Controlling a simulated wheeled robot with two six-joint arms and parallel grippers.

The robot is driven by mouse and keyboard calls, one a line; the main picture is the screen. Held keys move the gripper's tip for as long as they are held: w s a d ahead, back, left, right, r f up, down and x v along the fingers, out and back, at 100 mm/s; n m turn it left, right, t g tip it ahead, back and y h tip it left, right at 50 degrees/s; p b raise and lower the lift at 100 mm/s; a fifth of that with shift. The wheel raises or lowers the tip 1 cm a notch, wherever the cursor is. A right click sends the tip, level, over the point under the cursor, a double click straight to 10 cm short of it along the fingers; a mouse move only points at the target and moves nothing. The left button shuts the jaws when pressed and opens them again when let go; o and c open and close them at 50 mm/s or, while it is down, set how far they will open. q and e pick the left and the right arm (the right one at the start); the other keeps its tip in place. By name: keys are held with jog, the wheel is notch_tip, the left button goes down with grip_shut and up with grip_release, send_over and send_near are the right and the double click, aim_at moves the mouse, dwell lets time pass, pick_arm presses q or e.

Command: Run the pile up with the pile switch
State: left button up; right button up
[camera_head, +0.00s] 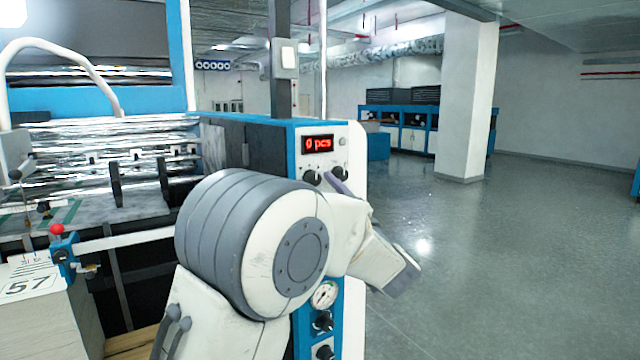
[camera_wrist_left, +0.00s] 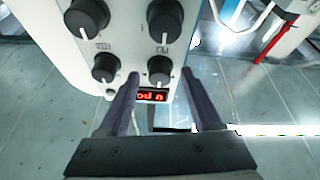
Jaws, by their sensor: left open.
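The pile, a paper stack (camera_head: 50,325), stands at the lower left in the head view with a sheet marked 57 on it. The control panel (camera_head: 352,150) carries a red display (camera_head: 317,144) reading 0 pcs and several black knobs. I cannot tell which knob is the pile switch. My left gripper (camera_head: 332,183) is open in front of the knobs below the display. In the left wrist view, its two fingers (camera_wrist_left: 160,76) lie either side of one black knob (camera_wrist_left: 160,66); contact is not clear. My arm hides the panel's middle. My right gripper is out of view.
A red-knobbed blue clamp (camera_head: 62,250) stands beside the stack, and metal rollers (camera_head: 100,145) lie behind it. A gauge (camera_head: 324,295) and lower knobs (camera_head: 323,320) are close under my arm. Open floor (camera_head: 500,240) lies to the right.

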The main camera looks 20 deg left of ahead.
pick_arm(q)
grip_shut()
